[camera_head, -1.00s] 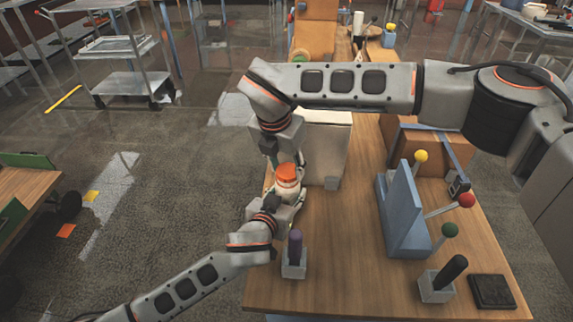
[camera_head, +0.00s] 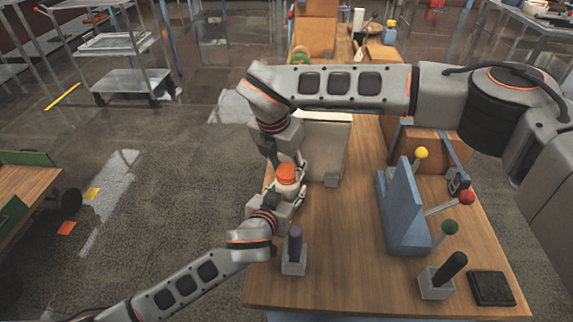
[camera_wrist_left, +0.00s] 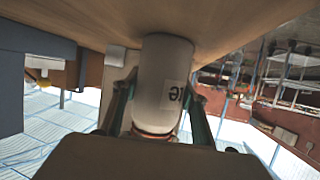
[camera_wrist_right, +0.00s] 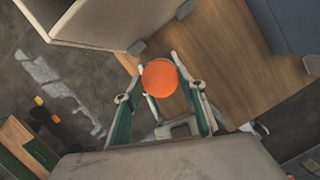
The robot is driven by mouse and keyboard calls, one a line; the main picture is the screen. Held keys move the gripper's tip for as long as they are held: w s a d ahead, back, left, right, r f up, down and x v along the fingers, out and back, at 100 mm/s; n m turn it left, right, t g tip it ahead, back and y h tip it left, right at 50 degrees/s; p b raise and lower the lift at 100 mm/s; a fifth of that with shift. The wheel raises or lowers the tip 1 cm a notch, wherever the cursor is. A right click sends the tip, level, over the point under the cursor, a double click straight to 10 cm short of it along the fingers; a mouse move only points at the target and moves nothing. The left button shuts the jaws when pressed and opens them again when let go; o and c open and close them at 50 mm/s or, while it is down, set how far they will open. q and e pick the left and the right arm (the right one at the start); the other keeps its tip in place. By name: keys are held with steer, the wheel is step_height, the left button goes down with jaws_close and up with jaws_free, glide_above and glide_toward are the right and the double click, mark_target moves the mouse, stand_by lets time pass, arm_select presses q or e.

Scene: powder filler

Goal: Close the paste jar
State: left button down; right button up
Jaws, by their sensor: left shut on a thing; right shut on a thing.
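The paste jar (camera_head: 287,190) is a white jar with an orange lid (camera_head: 286,173) on top, upright near the left edge of the wooden table. In the left wrist view the white labelled body (camera_wrist_left: 165,75) sits between my left fingers, with an orange band at the lid end. My left gripper (camera_head: 284,196) is shut around the jar body. My right gripper (camera_head: 287,167) comes down from above and is shut on the orange lid, which shows as a round disc (camera_wrist_right: 160,78) between its fingers. Whether the lid is fully seated cannot be told.
A pale box-shaped machine (camera_head: 322,150) stands just behind the jar. A purple-handled holder (camera_head: 295,253) is in front. A blue lever stand (camera_head: 404,215) with coloured knobs, a black-handled holder (camera_head: 442,277) and a black pad (camera_head: 492,289) are to the right. The middle table is clear.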

steer(key=m, duration=0.2)
steer(key=m+h, duration=0.1)
steer(key=m, duration=0.1)
steer(key=m+g, duration=0.1)
steer(key=m, duration=0.1)
steer(key=shift+w+a+m, duration=0.2)
steer(key=shift+a+m, duration=0.05)
steer(key=shift+m, duration=0.15)
steer(key=m, duration=0.2)
steer(key=m+g, duration=0.1)
steer(key=m, duration=0.2)
steer(key=shift+w+d+m+g+h, duration=0.1)
steer(key=shift+m+g+h, duration=0.2)
steer(key=shift+h, duration=0.1)
steer(key=o, duration=0.7)
steer(key=shift+r, duration=2.3)
